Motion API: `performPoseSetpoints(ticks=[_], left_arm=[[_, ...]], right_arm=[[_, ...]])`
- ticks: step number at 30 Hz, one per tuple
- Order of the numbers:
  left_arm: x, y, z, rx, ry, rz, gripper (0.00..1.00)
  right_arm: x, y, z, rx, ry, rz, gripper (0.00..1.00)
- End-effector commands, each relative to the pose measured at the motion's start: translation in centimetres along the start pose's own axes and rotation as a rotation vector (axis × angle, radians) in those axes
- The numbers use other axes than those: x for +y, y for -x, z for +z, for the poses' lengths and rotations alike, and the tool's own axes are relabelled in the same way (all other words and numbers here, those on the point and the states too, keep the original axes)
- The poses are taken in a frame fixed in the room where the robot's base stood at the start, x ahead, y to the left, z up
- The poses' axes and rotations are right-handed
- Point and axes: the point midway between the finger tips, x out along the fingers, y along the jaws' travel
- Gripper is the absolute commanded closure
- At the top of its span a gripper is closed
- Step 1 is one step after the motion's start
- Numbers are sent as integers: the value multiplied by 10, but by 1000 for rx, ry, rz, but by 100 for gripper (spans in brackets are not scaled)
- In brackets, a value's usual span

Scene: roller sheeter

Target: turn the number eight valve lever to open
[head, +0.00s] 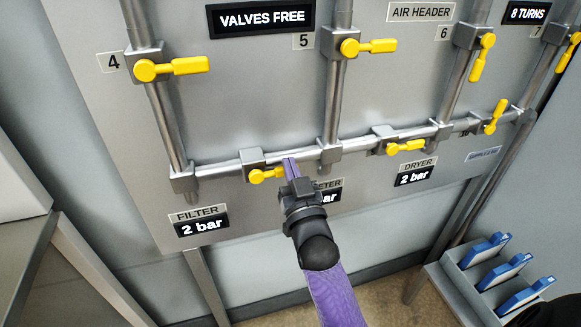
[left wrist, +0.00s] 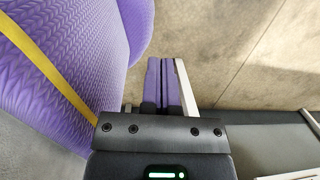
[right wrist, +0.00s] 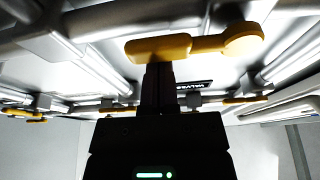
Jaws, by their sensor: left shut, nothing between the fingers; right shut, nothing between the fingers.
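The yellow lever (head: 262,176) on the lower horizontal pipe, left of the pipe joint under valve 5, is the likely number eight lever; I cannot read a number beside it. Its handle lies roughly along the pipe, pointing right, its end partly hidden behind my right gripper (head: 289,162). My right gripper is shut, its purple fingertips at the handle. In the right wrist view the lever (right wrist: 185,48) crosses just beyond the fingertips; I cannot tell whether they touch. My left gripper (left wrist: 162,66) is shut and empty, pointing over the floor, outside the head view.
Valve levers 4 (head: 172,68), 5 (head: 368,47) and 6 (head: 482,58) sit on the vertical pipes. Two more yellow levers, one (head: 405,147) above the DRYER sign and one (head: 495,117) near the label 10, sit on the lower pipe. A rack with blue-topped items (head: 485,250) stands lower right.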

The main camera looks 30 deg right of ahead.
Motion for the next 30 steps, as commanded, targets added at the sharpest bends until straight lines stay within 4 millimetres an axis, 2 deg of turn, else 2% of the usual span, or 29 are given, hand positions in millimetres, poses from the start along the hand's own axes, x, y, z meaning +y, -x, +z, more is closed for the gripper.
performPoseSetpoints(ticks=[5,11,12,15,19,24,28,30], left_arm=[[-2,8,-5,11,0,-3,100],[-7,48,-16,60,-1,-9,100],[-6,44,-16,60,-2,-8,100],[-4,48,-17,64,-4,-5,100],[2,51,-19,70,-4,6,100],[5,52,-20,72,-3,10,100],[5,52,-18,70,-3,10,100],[5,52,-17,69,-2,10,100]], right_arm=[[0,-4,-8,2,0,-1,100],[0,-25,-50,6,-2,-2,100],[0,-5,-40,-4,-1,-2,100],[1,28,-37,-5,0,-2,100],[1,60,-36,-4,-1,-2,100],[2,79,-35,-1,-1,-2,100],[1,81,-34,-6,-1,-3,100],[-3,87,-17,-63,-2,-19,100]])
